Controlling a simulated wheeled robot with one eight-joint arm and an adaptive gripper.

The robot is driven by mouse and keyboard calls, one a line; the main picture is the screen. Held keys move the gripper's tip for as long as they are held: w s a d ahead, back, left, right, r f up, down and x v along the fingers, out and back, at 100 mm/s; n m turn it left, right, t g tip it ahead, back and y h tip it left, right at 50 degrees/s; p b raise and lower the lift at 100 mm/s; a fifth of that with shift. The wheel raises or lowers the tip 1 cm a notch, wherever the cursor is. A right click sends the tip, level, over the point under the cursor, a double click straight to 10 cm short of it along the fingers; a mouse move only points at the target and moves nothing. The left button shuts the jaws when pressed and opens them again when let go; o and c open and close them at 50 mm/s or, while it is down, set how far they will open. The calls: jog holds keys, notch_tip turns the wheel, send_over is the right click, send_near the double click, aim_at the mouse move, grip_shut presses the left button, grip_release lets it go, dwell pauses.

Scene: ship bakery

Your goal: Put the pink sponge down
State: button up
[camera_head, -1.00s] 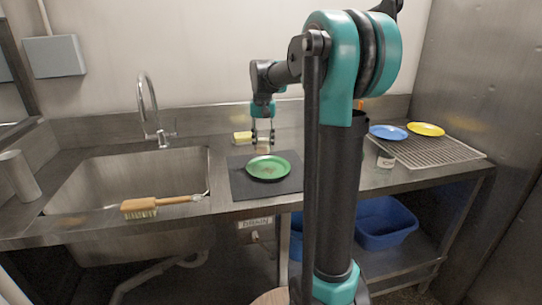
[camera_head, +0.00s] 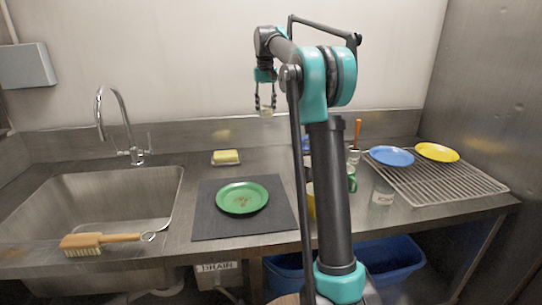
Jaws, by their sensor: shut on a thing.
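My gripper (camera_head: 266,100) is raised in front of the back wall, well above the counter. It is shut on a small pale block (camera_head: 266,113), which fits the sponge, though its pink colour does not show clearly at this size. The block touches nothing below. A green plate (camera_head: 242,198) with brown marks in its middle lies on a dark mat (camera_head: 210,227), lower and nearer than my gripper. A yellow sponge (camera_head: 227,156) sits on a small dish at the back of the counter.
The sink (camera_head: 100,205) with its tap is at left, and a wooden brush (camera_head: 98,242) lies on its front edge. A wire rack (camera_head: 450,185) at right holds a blue plate (camera_head: 391,156) and a yellow plate (camera_head: 437,152). Glasses and mugs stand partly behind my arm.

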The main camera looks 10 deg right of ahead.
aim_at(266, 159)
notch_tip(266, 159, down, 19)
jog(key=shift+f, duration=0.2)
dwell(0.3)
jog(key=shift+f, duration=0.1)
jog(key=o, duration=1.2)
notch_tip(266, 159, up, 12)
